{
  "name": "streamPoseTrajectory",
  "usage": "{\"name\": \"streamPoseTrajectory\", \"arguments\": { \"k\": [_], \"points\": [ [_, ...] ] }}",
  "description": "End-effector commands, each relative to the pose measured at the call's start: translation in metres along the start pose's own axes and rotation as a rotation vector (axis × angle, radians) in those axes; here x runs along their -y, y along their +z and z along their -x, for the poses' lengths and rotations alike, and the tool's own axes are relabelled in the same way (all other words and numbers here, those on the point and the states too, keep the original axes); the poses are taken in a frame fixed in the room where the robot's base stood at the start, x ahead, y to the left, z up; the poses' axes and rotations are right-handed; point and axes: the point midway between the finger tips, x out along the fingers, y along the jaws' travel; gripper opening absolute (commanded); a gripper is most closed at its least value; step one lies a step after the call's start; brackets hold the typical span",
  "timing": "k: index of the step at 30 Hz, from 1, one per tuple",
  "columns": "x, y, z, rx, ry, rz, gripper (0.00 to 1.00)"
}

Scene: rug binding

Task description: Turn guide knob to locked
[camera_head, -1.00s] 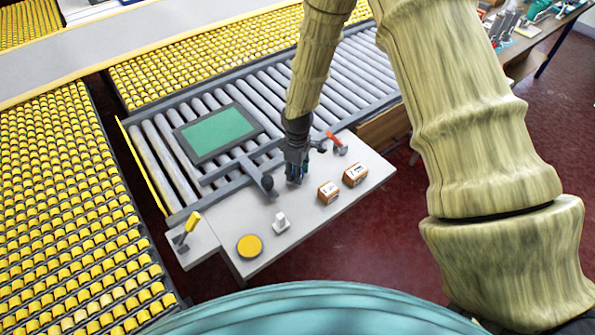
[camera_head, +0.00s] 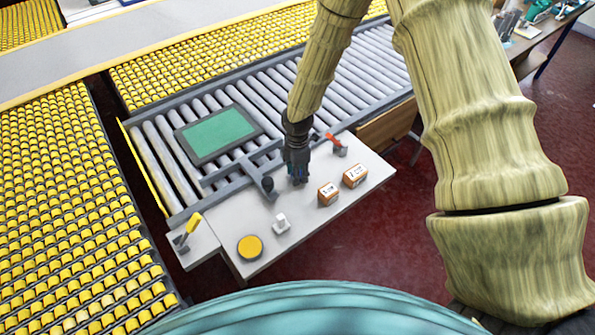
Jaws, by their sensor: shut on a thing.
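My gripper (camera_head: 298,178) points down at the grey worktop (camera_head: 228,230) beside the roller conveyor. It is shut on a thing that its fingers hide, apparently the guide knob. I cannot make out the knob's marks or how far it is turned. A dark rounded knob (camera_head: 268,185) on the end of a grey guide bar (camera_head: 247,167) stands just left of my gripper, apart from it.
Two small cardboard boxes (camera_head: 328,193) (camera_head: 355,175) sit to the right. A red lever (camera_head: 337,141) stands behind them. A white block (camera_head: 281,223), a yellow disc (camera_head: 250,247) and a yellow lever (camera_head: 187,228) are front left. A green panel (camera_head: 218,134) lies over the rollers.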

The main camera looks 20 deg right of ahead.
Motion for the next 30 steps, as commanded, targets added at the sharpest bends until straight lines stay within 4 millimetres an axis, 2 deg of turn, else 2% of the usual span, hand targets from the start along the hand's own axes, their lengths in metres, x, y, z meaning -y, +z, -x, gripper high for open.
{"name": "streamPoseTrajectory", "arguments": {
  "k": [19,20,23,30],
  "points": [
    [-0.0002,0.0001,-0.0001,0.0,0.0,0.05,0.12],
    [-0.0002,0.0,-0.0001,0.0,0.0,0.05,0.4],
    [-0.0002,0.0,-0.0001,0.0,0.0,0.049,0.58],
    [-0.0001,0.0,-0.0001,0.0,0.0,0.049,0.58]
  ]
}}
